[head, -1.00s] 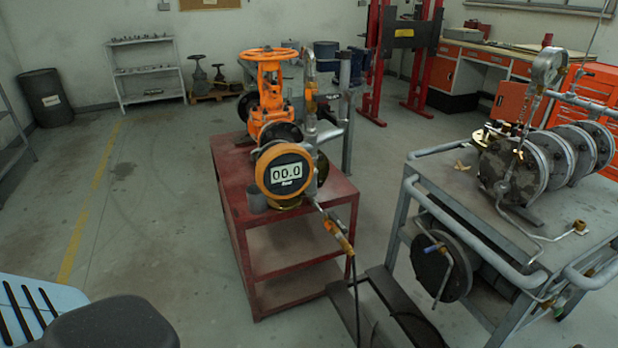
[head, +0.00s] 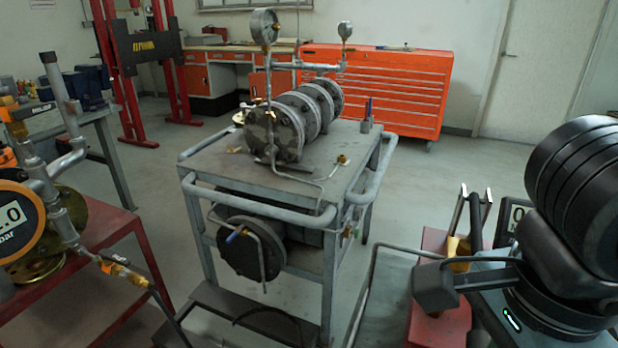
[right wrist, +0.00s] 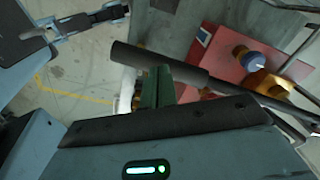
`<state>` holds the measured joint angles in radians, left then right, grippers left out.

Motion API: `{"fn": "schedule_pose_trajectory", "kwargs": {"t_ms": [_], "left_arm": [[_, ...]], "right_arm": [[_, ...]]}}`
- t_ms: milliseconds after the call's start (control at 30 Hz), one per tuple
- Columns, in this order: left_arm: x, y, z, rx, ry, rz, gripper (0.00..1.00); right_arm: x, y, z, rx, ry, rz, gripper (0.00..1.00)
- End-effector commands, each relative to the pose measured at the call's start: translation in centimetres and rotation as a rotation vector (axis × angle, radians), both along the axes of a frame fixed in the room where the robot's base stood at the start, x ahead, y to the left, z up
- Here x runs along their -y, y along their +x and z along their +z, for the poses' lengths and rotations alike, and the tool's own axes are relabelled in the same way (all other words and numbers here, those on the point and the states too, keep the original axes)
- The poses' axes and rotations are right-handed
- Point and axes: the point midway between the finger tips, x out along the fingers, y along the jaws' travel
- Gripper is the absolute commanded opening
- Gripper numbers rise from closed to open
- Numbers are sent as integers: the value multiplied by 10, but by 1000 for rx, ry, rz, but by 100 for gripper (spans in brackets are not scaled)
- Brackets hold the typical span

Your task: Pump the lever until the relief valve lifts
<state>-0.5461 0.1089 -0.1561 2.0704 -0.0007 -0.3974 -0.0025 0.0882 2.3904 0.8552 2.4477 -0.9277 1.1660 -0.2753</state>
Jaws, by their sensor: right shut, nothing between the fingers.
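The red pump (head: 440,325) is at the lower right of the head view, partly behind my right arm. In the right wrist view the pump's red body (right wrist: 228,62) carries a blue cap (right wrist: 252,57) and a brass fitting (right wrist: 272,84). A lever with a black cylindrical grip (right wrist: 155,60) crosses in front of the green fingers of my right gripper (right wrist: 157,88). They are shut and empty, close to the grip; contact cannot be told. The orange gauge (head: 18,220) is cut off at left, showing ".0 bar". I cannot make out the relief valve or my left gripper.
A grey cart (head: 270,185) with flanged cylinders (head: 285,125) and dial gauges stands in the middle. The red table (head: 105,235) is at left. An orange tool chest (head: 385,85) stands behind. A hose (head: 170,315) runs low in front.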

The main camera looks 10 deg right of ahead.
Motion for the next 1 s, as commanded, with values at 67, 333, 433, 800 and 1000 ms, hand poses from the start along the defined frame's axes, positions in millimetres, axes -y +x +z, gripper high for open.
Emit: {"fn": "schedule_pose_trajectory", "kwargs": {"t_ms": [67,333,433,800,1000], "left_arm": [[0,-2,-12,-9,1,-2,55],[-3,5,-21,-3,11,-15,55],[-4,7,-19,4,12,-17,55],[-3,6,7,15,8,-13,55],[0,2,24,14,-1,2,55]], "right_arm": [[0,0,-14,-5,0,0,0],[0,-1,-24,-2,1,0,0],[0,-1,-24,-2,0,0,0],[0,0,21,6,0,-1,0],[0,0,55,6,0,-1,0]]}}
